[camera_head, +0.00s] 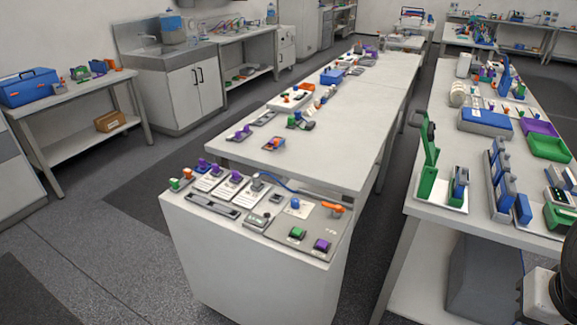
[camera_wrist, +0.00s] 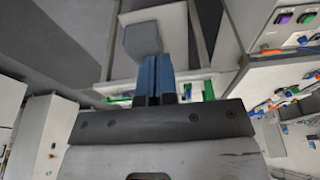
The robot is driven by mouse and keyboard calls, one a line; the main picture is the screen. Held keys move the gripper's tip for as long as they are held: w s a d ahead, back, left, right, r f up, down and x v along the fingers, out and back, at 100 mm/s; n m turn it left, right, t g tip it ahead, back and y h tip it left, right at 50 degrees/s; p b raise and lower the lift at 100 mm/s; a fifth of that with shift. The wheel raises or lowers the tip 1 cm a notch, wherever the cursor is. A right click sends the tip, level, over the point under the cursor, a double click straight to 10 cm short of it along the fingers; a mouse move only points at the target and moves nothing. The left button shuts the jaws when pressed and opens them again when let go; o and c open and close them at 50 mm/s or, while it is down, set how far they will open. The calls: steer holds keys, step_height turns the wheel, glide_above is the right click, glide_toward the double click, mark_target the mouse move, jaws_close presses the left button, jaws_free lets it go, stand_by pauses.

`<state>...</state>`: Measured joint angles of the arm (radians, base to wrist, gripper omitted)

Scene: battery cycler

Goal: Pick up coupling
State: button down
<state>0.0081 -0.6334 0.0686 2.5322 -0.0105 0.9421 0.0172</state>
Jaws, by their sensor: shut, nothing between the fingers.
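I cannot tell for sure which piece is the coupling. A small orange fitting (camera_head: 334,208) lies at the right back corner of the near cabinet top, close to the end of a blue cable (camera_head: 290,187). Green (camera_head: 297,233) and purple (camera_head: 321,245) blocks sit on the same top, at its front right. In the wrist view my gripper (camera_wrist: 155,62) is shut, its two blue fingers side by side and empty. It points at open space with benches beyond, apart from any small part. My gripper's fingers do not show in the head view.
The near cabinet top (camera_head: 215,222) also holds white cards and grey trays. A long white table (camera_head: 350,120) stands behind it. The right bench (camera_head: 470,230) is crowded with a tall green stand (camera_head: 428,160), blue blocks and a green bin (camera_head: 550,147). Floor lies between them.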

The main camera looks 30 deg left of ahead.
stand_by(0.3)
steer(key=c, duration=0.7)
jaws_free()
